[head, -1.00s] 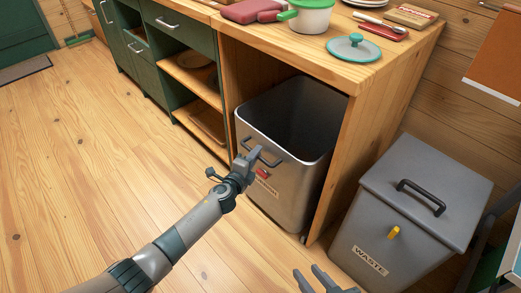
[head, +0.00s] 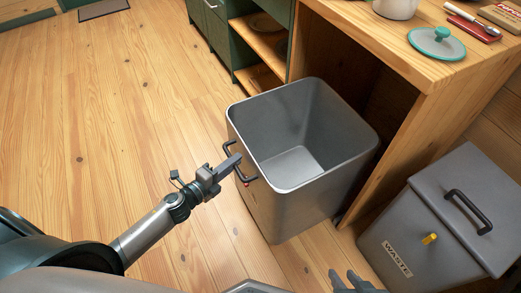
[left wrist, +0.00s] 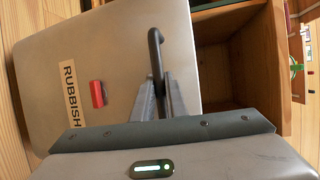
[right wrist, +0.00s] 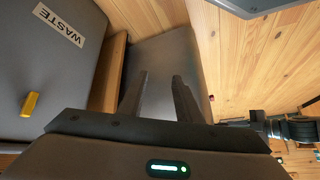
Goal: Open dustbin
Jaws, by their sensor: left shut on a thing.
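The open-topped grey metal dustbin (head: 330,205) stands partly out of the wooden counter's bay, and its inside is empty. In the left wrist view its front (left wrist: 120,60) shows a RUBBISH label and a red tab. My left gripper (head: 232,165) is shut on the bin's black handle (left wrist: 156,50) at the near left side. My right gripper (right wrist: 160,85) is open and empty, low in front of the bins. A second grey bin (head: 400,235) with a closed lid, a black lid handle, a yellow tab and a WASTE label stands at right.
The wooden counter (head: 440,75) rises behind the bin and carries a pot lid (head: 437,43) and other kitchen things. Open shelves (head: 262,40) stand beside it. The wooden floor (head: 100,130) at left is clear.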

